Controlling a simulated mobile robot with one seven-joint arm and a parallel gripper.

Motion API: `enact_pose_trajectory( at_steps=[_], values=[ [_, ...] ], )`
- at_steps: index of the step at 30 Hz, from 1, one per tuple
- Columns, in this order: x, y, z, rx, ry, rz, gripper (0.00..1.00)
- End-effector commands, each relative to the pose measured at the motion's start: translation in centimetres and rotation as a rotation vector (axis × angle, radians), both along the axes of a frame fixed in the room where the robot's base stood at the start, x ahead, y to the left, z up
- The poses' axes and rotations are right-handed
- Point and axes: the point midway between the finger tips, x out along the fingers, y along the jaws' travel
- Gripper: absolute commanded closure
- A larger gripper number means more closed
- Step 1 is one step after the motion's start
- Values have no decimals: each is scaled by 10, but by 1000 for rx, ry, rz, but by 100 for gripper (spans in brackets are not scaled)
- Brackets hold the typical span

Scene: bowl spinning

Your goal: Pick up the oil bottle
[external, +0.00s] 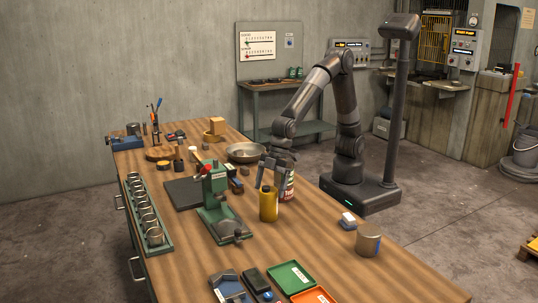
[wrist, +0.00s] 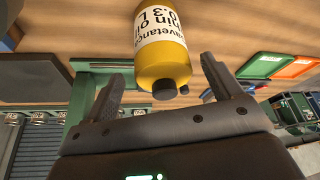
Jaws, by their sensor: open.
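The oil bottle (external: 268,206) is yellow with a dark cap and stands upright on the wooden workbench. In the wrist view it (wrist: 166,58) shows large, with a white label reading "min oil 0.3 L" and its black cap towards my palm. My gripper (external: 272,178) is above and around the bottle's top in the external view. In the wrist view my gripper (wrist: 160,68) is open, with one finger on each side of the bottle and gaps showing between. I cannot tell the exact depth of the fingertips along the bottle.
A white and red can (external: 288,186) stands close behind the bottle. A green press (external: 216,202) is to the left and a metal bowl (external: 244,152) behind. Green (external: 289,276) and orange trays lie in front. Bare wood lies to the bottle's right.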

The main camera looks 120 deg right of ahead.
Motion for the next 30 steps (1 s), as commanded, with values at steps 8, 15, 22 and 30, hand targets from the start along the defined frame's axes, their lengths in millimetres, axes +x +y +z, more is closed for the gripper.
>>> enact_pose_trajectory(
  at_steps=[8,15,22,30],
  values=[
    [11,9,-34,-2,3,1,16],
    [17,11,-47,1,-2,0,16],
    [17,11,-46,1,-2,0,20],
    [17,11,-46,0,-1,0,42]
  ],
)
